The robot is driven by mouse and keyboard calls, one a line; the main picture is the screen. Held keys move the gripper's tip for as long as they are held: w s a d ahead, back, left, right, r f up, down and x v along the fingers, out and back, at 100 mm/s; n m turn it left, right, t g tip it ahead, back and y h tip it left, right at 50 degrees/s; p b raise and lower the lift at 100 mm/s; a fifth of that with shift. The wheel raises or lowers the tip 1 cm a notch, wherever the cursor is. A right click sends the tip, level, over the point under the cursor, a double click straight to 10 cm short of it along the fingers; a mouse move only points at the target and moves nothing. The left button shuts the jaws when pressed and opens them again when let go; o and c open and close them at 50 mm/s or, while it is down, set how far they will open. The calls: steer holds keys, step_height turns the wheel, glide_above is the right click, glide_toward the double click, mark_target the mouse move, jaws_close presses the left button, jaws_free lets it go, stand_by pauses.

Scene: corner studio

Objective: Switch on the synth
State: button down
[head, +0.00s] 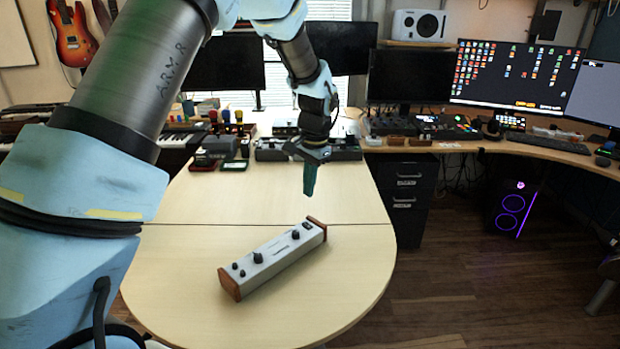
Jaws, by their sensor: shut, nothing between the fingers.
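The synth (280,255) is a long silver-grey box with wooden end cheeks and several dark knobs on its top. It lies diagonally on the light wooden table, its far end to the right. A dark switch-like part (307,225) sits on its top near the right end; its position is too small to tell. My gripper (309,192) is shut and empty, pointing down. In the picture it shows just above the synth's far right end, apart from it.
The table (190,290) is bare around the synth. Several small devices (225,145) and a row of grey boxes stand at its back edge. A curved desk (480,146) with monitors runs along the right. Dark drawers (405,190) stand beside the table.

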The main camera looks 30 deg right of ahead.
mark_target(305, 222)
steer(key=f, duration=0.3)
steer(key=f+p, duration=0.1)
steer(key=f, duration=0.2)
steer(key=w+f+p, duration=0.1)
steer(key=f, duration=0.2)
steer(key=shift+a+f, duration=0.15)
steer(key=shift+a, duration=0.1)
steer(key=shift+f, duration=0.1)
